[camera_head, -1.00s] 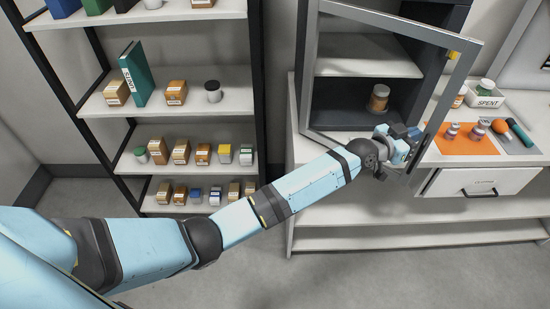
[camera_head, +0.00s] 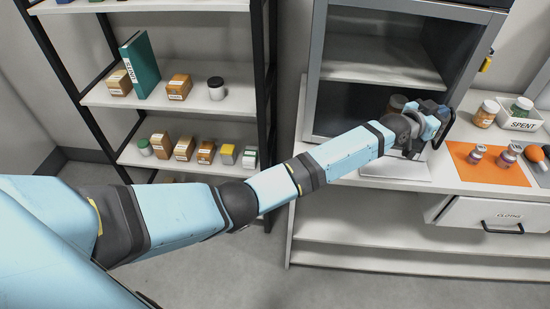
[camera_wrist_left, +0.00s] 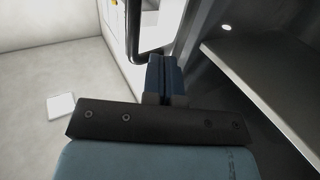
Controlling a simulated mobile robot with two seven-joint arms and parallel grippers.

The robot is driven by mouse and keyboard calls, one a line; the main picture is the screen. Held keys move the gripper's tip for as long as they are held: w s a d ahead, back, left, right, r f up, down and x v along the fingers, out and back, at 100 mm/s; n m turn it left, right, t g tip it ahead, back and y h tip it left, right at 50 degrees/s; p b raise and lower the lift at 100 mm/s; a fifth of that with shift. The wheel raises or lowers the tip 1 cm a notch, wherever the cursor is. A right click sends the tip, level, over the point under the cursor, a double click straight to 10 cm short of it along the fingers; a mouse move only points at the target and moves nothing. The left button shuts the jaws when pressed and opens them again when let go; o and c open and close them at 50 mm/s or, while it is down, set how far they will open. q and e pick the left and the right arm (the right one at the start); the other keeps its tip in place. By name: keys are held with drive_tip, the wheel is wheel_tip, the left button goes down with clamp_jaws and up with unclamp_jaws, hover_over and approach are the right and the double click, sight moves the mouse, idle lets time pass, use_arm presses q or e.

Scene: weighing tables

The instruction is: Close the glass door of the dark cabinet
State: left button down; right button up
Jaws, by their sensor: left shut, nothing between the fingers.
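My left gripper (camera_head: 438,120) is shut and empty at the door's right side, low down. In the left wrist view the shut fingers (camera_wrist_left: 165,78) are beside the black door handle (camera_wrist_left: 150,35); contact is unclear. My right gripper is not in view.
Right of the cabinet are an orange mat (camera_head: 488,175) with small bottles, a jar (camera_head: 485,113) and a SPENT bin (camera_head: 519,121). A drawer (camera_head: 495,214) is below. A stocked shelf rack (camera_head: 185,98) stands at left. Floor in front is clear.

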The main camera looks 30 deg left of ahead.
sight(438, 100)
use_arm(q)
drive_tip(key=shift+n+t+y, duration=0.6)
drive_tip(key=shift+n+y, duration=0.1)
drive_tip(key=shift+y, duration=0.2)
drive_tip(key=w, duration=0.2)
drive_tip(key=w+a+b, duration=0.1)
drive_tip(key=w, duration=0.1)
drive_tip(key=shift+r, duration=0.1)
drive_tip(key=shift+w+a, duration=0.15)
drive_tip(key=shift+w, duration=0.1)
drive_tip(key=shift+w+a+r, duration=0.1)
drive_tip(key=shift+r, duration=0.25)
